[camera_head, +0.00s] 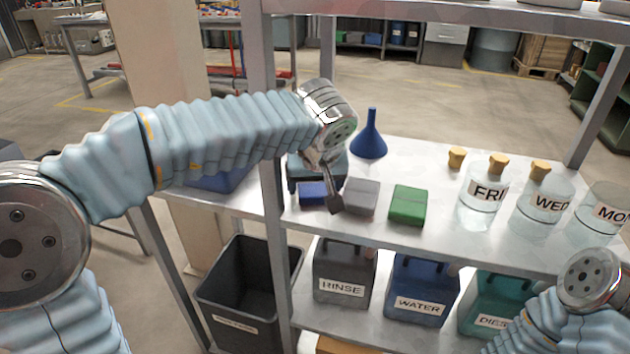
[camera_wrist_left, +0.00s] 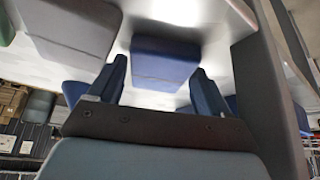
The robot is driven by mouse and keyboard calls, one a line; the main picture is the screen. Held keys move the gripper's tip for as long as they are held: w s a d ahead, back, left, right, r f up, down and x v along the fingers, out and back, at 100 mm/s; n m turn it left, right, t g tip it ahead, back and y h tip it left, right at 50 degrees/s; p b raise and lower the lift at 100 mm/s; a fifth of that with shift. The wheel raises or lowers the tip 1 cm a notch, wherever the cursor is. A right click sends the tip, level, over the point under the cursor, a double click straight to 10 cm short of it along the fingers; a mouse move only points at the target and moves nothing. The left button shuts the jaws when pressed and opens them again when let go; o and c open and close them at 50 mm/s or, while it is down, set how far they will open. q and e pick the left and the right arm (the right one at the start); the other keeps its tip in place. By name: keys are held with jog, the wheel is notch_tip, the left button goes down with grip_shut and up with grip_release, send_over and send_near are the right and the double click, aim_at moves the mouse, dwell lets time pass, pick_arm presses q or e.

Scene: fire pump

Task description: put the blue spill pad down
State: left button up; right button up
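The blue spill pad (camera_head: 312,196) lies on the upper shelf, left of the grey pad (camera_head: 361,197). In the left wrist view the blue pad (camera_wrist_left: 162,62) shows beyond and between the two finger ends. My left gripper (camera_head: 315,186) hangs just above and behind the pad, with its fingers spread. In the left wrist view the fingers of my left gripper (camera_wrist_left: 160,78) stand apart, with bright shelf showing beside the pad. The arm hides part of the pad's surroundings. My right gripper is outside both views; only part of my right arm shows at lower right.
The green pad (camera_head: 408,205) lies right of the grey one. A blue funnel (camera_head: 369,138) stands behind them. Several labelled glass bottles (camera_head: 483,196) stand at the right. A shelf post (camera_head: 271,210) is close on the left. Below are canisters (camera_head: 344,268) and a dark bin (camera_head: 245,285).

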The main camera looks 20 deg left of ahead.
pick_arm(q)
jog(key=v, duration=1.2)
jog(key=shift+s+r, duration=0.1)
